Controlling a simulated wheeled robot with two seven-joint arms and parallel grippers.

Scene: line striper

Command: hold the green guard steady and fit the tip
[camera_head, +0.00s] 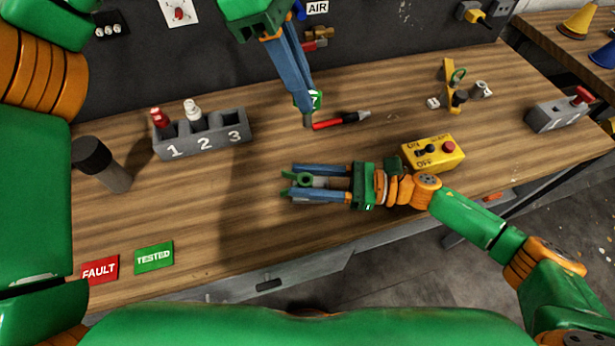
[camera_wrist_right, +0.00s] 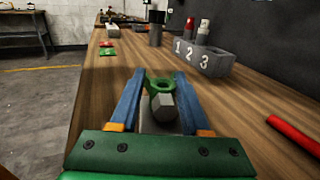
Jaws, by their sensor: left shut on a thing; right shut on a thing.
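The green guard (camera_head: 304,180) sits between the fingertips of my right gripper (camera_head: 300,183), which is shut on it above the front of the bench. In the right wrist view, the guard (camera_wrist_right: 158,85) shows a round opening, with a grey faceted part (camera_wrist_right: 163,107) in front of it between the blue fingers. My left gripper (camera_head: 307,108) points down from the top, above and apart from the guard in the head view. It is shut on a small grey piece (camera_head: 307,121), apparently the tip, mostly hidden by the fingers.
A green marked piece (camera_head: 316,98) shows behind my left fingers. A red-handled tool (camera_head: 342,120) lies beside them. A yellow button box (camera_head: 434,153) stands near my right wrist. A grey numbered holder (camera_head: 205,138) and a dark-topped cylinder (camera_head: 104,165) stand left.

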